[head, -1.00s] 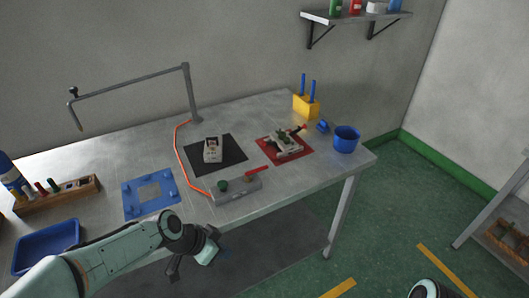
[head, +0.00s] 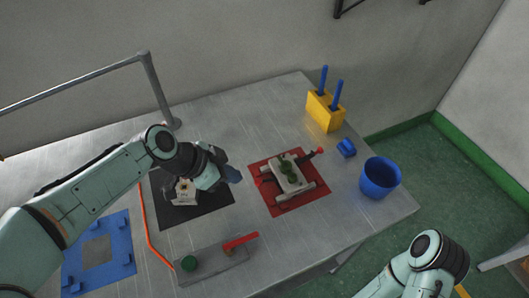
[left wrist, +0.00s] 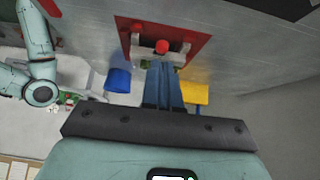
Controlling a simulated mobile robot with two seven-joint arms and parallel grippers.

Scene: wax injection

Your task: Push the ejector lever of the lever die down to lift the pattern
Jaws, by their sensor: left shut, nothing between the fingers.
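The lever die (head: 290,175) lies on a red mat (head: 312,205) in the head view, with green pattern pieces on its pale top. Its ejector lever ends in a red knob (head: 320,151) sticking out at the back right. My left gripper (head: 233,174) is shut and empty, to the left of the die and apart from it in the head view. In the left wrist view its blue fingers (left wrist: 162,85) are together, pointing toward the red knob (left wrist: 162,47); they partly cover the die. My right gripper is not visible.
A yellow block (head: 324,112) with blue handles, a small blue piece (head: 346,148) and a blue cup (head: 380,178) stand right of the die. A grey unit with a red handle (head: 240,241) sits in front. A black mat (head: 205,199) is partly under my left arm.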

